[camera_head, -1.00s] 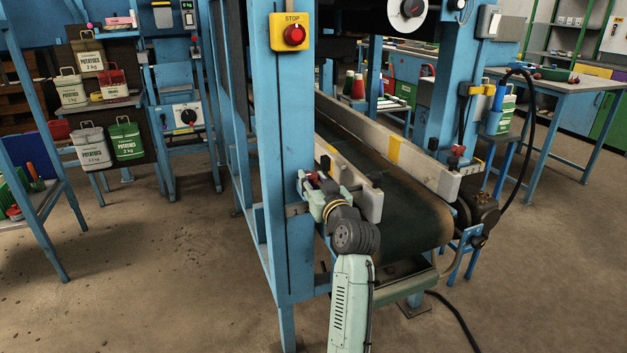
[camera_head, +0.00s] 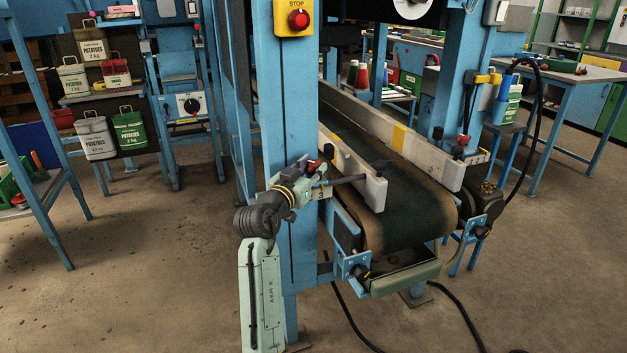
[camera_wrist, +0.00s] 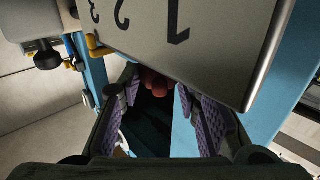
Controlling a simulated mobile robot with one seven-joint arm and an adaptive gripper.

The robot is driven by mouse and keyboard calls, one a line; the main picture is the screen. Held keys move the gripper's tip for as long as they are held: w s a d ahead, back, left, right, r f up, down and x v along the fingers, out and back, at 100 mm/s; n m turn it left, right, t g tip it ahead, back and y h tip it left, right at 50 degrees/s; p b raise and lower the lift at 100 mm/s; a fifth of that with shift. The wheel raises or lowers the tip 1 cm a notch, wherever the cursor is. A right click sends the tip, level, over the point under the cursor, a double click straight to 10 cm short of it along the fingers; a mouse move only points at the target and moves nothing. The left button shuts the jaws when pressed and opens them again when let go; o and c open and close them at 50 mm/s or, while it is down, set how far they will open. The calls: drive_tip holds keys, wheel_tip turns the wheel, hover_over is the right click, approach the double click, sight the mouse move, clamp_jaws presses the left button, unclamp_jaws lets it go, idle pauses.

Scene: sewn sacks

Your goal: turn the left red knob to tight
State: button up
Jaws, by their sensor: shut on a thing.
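The left red knob (camera_head: 313,166) is on the near end of the left guide rail's clamp, beside the blue post. My gripper (camera_head: 306,170) is at this knob, coming from the lower left, and partly hides it. In the wrist view the reddish knob (camera_wrist: 157,82) sits between the far ends of my purple-padded fingers (camera_wrist: 155,100), which are shut on it. A pale plate (camera_wrist: 185,40) with the numbers 1, 2 and 3 is close above the fingers there. The right red knob (camera_head: 463,140) is on the opposite rail, apart from my gripper.
The blue post (camera_head: 290,100) with the yellow stop-button box (camera_head: 294,18) stands close to my arm. The dark conveyor belt (camera_head: 405,195) runs between pale guide rails (camera_head: 400,140). The floor at lower left is clear.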

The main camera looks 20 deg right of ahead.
drive_tip(key=m+g+h+b, duration=0.1)
drive_tip(key=m+g+b, duration=0.1)
drive_tip(key=g+h+b, duration=0.1)
drive_tip(key=b, duration=0.1)
drive_tip(key=shift+w+a+f+m+g+h, duration=0.25)
drive_tip(key=shift+w+f+m+g+h, duration=0.05)
drive_tip(key=shift+f+m, duration=0.1)
drive_tip(key=shift+w+r+m+g+h+b, duration=0.15)
drive_tip(key=shift+m+g+h+b, duration=0.45)
drive_tip(key=shift+m+g+b, duration=0.45)
drive_tip(key=m+g, duration=0.1)
drive_tip(key=m+g+h, duration=0.1)
drive_tip(key=g, duration=0.1)
drive_tip(key=m+g, duration=0.1)
drive_tip(key=g, duration=0.1)
drive_tip(key=shift+w+r+b, duration=0.1)
drive_tip(key=shift+r+b, duration=0.15)
drive_tip(key=shift+b, duration=0.05)
drive_tip(key=shift+m+g, duration=0.25)
drive_tip(key=shift+g, duration=0.3)
drive_tip(key=shift+f+g, duration=0.1)
drive_tip(key=shift+g, duration=0.2)
drive_tip(key=o, duration=1.1)
drive_tip(key=a, duration=1.2)
